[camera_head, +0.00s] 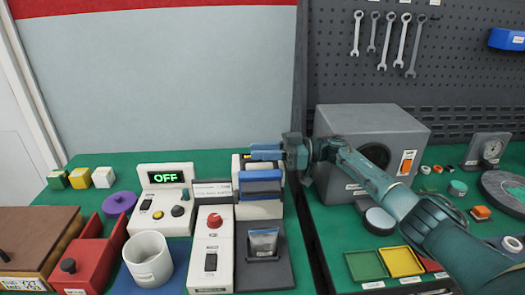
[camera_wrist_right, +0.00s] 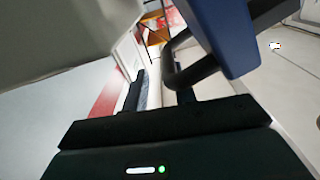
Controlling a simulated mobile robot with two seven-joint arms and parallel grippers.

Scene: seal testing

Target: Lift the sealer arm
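The sealer (camera_head: 243,208) is a white machine with blue bars (camera_head: 262,187) across its front, standing at the middle of the green bench. A small pouch (camera_head: 263,242) stands on the dark plate in front of it. My right gripper (camera_head: 268,153) is at the top of the sealer, reaching in from the right. In the right wrist view its two dark fingers (camera_wrist_right: 158,94) stand apart, with a dark bent handle (camera_wrist_right: 190,72) beside the right finger and a blue part (camera_wrist_right: 222,38) above. I cannot tell whether the finger touches the handle. My left gripper is not in view.
A grey box machine (camera_head: 385,130) stands behind my right arm. Left of the sealer are an OFF display unit (camera_head: 165,180), a white mug (camera_head: 148,260) and a red box (camera_head: 92,260). A white switch box (camera_head: 211,262) stands close in front.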

